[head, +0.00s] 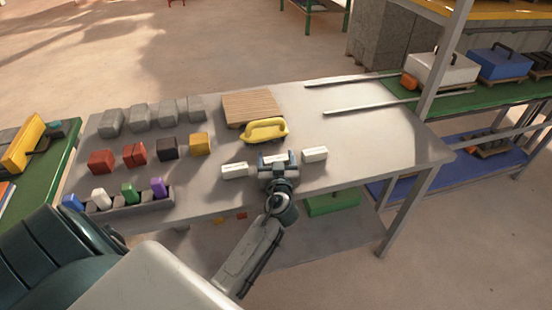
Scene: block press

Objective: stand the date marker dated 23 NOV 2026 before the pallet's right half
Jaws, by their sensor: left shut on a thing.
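My left gripper (278,173) is on the grey table, shut on a white date marker (273,158) that its fingers partly cover. A second white date marker (234,170) stands just left of the gripper, and a third (315,154) stands just right of it. The dates are too small to read. The wooden pallet (250,108) lies farther back on the table, beyond the markers. A yellow tool with a handle (265,130) sits between the pallet and the gripper. My right gripper is not in view.
Several grey blocks (139,116) and coloured blocks (101,161) stand on the left of the table (375,145). A grey tray (128,208) with coloured pieces is at the front left. Two rails (350,80) run to a shelf on the right. The table's right part is clear.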

